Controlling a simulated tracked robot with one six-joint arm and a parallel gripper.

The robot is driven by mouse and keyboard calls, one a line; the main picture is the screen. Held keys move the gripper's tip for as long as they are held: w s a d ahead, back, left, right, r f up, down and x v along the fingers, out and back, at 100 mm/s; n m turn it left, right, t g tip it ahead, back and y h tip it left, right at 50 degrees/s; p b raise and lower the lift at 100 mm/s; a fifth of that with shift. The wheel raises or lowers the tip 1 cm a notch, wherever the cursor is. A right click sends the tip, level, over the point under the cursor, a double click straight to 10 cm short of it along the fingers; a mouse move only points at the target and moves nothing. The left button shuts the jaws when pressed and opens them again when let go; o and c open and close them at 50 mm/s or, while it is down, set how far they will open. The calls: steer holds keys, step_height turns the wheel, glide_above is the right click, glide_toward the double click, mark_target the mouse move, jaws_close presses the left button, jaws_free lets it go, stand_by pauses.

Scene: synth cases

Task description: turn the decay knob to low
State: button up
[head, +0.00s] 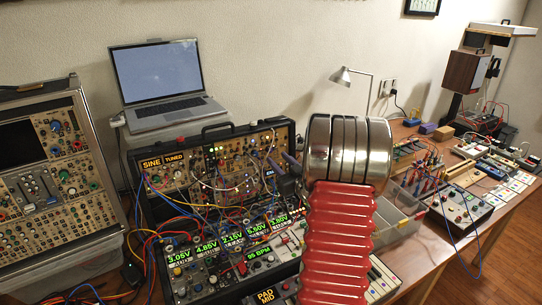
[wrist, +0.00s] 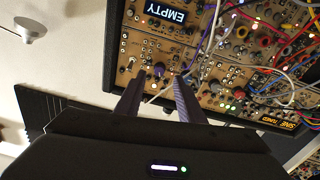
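A modular synth case (head: 215,165) with tan panels, many knobs and patch cables stands in the middle of the head view. In the wrist view a dark purple-blue knob (wrist: 158,69) sits on a tan panel, just beyond and between my fingertips. I cannot read any label, so I cannot tell whether it is the decay knob. My gripper (wrist: 157,82) is open, its two fingers spread either side of the knob with visible gaps. In the head view my gripper (head: 290,162) is at the case's right end, partly hidden by my arm.
An "EMPTY" display (wrist: 166,12) is beside the knob. Loose patch cables (wrist: 280,50) cross the panels nearby. A laptop (head: 160,75) stands behind, another synth case (head: 55,175) at left, a clear bin (head: 400,215) and wooden table (head: 420,235) at right.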

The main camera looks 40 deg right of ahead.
mark_target(270, 152)
steer(key=shift+x, duration=2.75)
steer(key=shift+a, duration=0.1)
jaws_close()
